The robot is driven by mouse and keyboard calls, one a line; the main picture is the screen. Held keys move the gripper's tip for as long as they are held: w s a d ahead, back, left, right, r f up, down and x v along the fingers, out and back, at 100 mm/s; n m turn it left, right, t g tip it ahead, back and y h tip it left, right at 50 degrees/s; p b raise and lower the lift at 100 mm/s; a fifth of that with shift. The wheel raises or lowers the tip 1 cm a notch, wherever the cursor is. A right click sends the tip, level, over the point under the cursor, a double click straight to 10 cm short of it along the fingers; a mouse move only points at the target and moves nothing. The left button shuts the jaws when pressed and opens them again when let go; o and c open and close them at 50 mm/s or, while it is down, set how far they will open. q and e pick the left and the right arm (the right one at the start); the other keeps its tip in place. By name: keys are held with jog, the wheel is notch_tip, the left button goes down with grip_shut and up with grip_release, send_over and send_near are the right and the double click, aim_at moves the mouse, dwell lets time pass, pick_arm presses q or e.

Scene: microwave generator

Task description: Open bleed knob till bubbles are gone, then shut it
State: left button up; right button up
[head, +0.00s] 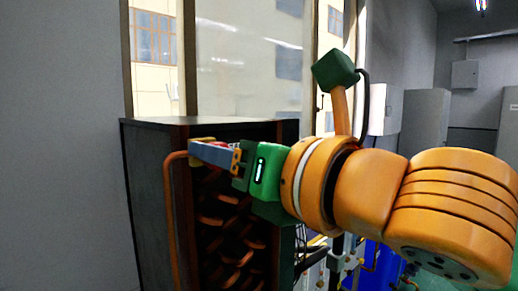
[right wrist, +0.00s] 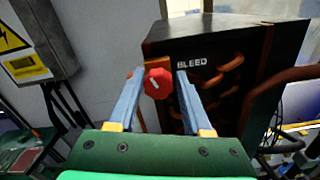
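The red bleed knob (right wrist: 157,83), with a pale line on its face, shows in the right wrist view on the dark cabinet (right wrist: 205,45), left of the white word BLEED (right wrist: 192,63). My right gripper (right wrist: 160,76) is open, with one finger on each side of the knob in this view. Narrow gaps show beside the knob; whether the tips reach around it or stop in front of it, I cannot tell. In the head view my right gripper (head: 201,147) is at the cabinet's upper front and hides the knob. No bubbles can be made out. My left gripper is out of view.
A copper pipe (head: 171,220) runs down the cabinet's front, beside stacked copper coils (head: 235,225). A box with a yellow warning sign (right wrist: 12,40) hangs on the wall at left in the right wrist view. Blue equipment (head: 380,264) stands low, right of the cabinet.

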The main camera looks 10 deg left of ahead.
grip_shut()
jog(key=shift+f+n+b, duration=0.25)
jog(key=shift+n+b, duration=0.35)
jog(key=shift+b, duration=0.65)
jog(key=shift+r+n, duration=0.15)
jog(key=shift+n, duration=0.15)
jog(key=shift+r, duration=0.15)
jog(key=shift+o, duration=2.3)
grip_release()
jog(key=shift+a, duration=0.15)
jog(key=b+v, duration=0.4)
jog(key=v, duration=0.3)
